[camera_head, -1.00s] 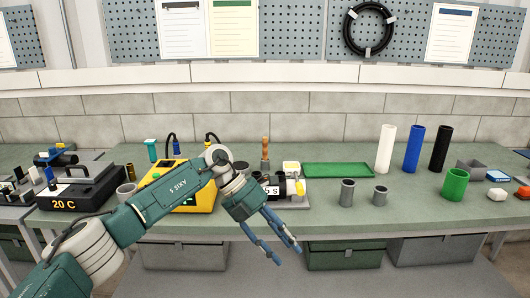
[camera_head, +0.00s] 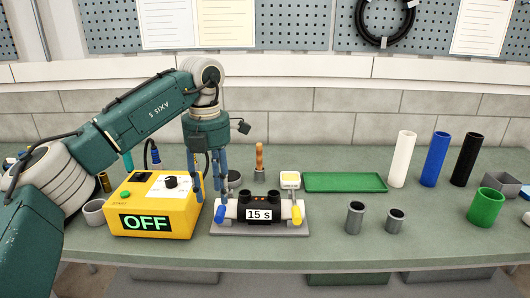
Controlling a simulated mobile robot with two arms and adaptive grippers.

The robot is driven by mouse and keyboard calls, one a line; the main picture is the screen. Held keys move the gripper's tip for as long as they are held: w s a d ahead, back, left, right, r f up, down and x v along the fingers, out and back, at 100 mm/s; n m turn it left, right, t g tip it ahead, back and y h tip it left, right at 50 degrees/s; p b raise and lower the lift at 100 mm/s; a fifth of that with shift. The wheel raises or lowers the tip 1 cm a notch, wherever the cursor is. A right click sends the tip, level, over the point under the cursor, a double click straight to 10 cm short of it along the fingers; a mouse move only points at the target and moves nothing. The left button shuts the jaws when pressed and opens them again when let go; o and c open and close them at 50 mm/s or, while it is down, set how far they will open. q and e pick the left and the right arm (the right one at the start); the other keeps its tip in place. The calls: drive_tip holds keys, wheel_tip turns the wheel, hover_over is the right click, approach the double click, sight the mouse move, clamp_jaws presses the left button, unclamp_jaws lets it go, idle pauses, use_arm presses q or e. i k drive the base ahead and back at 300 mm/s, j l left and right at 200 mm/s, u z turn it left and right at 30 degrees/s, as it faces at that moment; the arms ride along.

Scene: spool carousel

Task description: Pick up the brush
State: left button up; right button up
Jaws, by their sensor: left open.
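The brush (camera_head: 259,156) shows as an upright orange-brown wooden handle in a small grey holder (camera_head: 259,175) at the back of the bench, in the head view. Its lower end is hidden in the holder. My left gripper (camera_head: 211,190) points straight down to the left of the brush, with its blue fingers apart and nothing between them. It is apart from the brush, over the gap between the yellow box and the clamp device. My right gripper is not in view.
A yellow box (camera_head: 150,203) reading OFF stands at left, with a black-and-white device (camera_head: 259,214) reading 15 s in front of the brush. A dark cup (camera_head: 234,178) stands close by. A green tray (camera_head: 345,182) and several tubes are at right.

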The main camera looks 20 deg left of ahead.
sight(259, 145)
drive_tip(key=i, duration=1.3)
